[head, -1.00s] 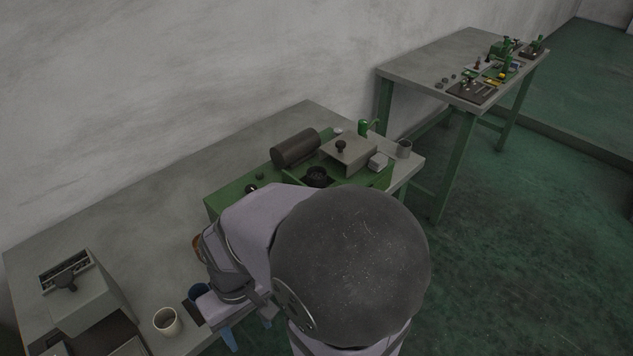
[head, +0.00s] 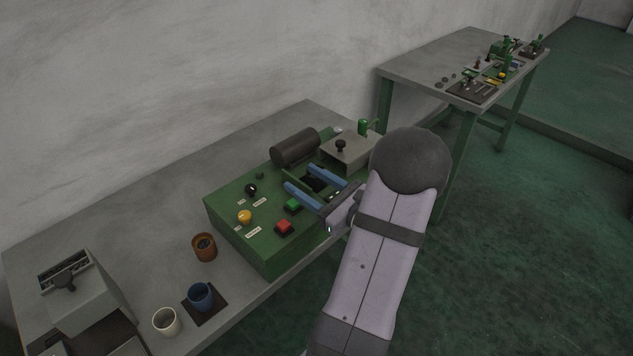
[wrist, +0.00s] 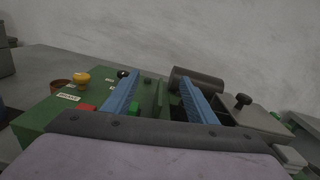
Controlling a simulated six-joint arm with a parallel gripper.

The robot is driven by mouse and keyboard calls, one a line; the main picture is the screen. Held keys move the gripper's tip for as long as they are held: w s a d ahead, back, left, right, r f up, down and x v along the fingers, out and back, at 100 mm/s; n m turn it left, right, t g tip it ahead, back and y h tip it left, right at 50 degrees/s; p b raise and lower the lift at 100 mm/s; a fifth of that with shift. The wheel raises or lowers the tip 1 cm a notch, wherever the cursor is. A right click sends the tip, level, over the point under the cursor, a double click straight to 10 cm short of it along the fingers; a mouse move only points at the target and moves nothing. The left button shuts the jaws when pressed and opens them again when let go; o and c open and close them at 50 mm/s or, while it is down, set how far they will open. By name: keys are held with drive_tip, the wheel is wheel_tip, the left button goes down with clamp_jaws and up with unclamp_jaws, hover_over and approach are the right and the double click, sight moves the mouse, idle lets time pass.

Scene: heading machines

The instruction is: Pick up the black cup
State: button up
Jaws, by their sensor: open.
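My gripper (head: 300,176) is open, its two blue fingers apart and reaching over the green machine box (head: 240,222). A dark square recess (head: 316,184) in the box top shows between the fingers in the head view. The black cup stood at this recess a second ago; now the fingers cover much of that spot and I cannot make the cup out clearly. In the wrist view, the open fingers (wrist: 159,78) point across the box, with no clearly held object between them.
A dark roller (head: 295,147) and a grey plate with a black knob (head: 341,146) lie beyond the fingers. Yellow (head: 245,217), green (head: 293,206) and red (head: 285,227) buttons sit nearer. Brown (head: 204,248), blue (head: 200,297) and white (head: 166,321) cups stand at left.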

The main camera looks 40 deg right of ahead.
sight(320, 183)
drive_tip(key=s+d+m+h, duration=0.1)
drive_tip(key=d, duration=0.1)
drive_tip(key=s+d+m+h, duration=0.1)
drive_tip(key=d, duration=0.1)
drive_tip(key=s+d+h, duration=0.1)
drive_tip(key=d, duration=0.1)
drive_tip(key=shift+m+t+h, duration=0.3)
drive_tip(key=shift+m, duration=0.1)
drive_tip(key=shift+s+d+f+m+h+b, duration=0.3)
drive_tip(key=shift+s+d+f+m+h, duration=0.1)
drive_tip(key=shift+s+d, duration=0.15)
drive_tip(key=shift+s+d+f+m+h+b, duration=0.3)
drive_tip(key=shift+s+d+f+h, duration=0.1)
drive_tip(key=shift+d, duration=0.2)
drive_tip(key=f, duration=0.1)
drive_tip(key=a+f+b, duration=0.1)
drive_tip(key=f+y, duration=0.1)
drive_tip(key=shift+w+a, duration=0.2)
drive_tip(key=shift+a, duration=0.05)
drive_tip(key=shift+w+a+f+g, duration=0.1)
drive_tip(key=shift+a+g, duration=0.15)
drive_tip(key=shift+g, duration=0.15)
drive_tip(key=shift+w, duration=0.4)
drive_tip(key=shift+w+d, duration=0.2)
drive_tip(key=shift+w, duration=0.45)
drive_tip(key=shift+w+p, duration=0.4)
drive_tip(key=shift+p, duration=0.2)
drive_tip(key=shift+p+x, duration=0.85)
drive_tip(key=shift+x, duration=1.35)
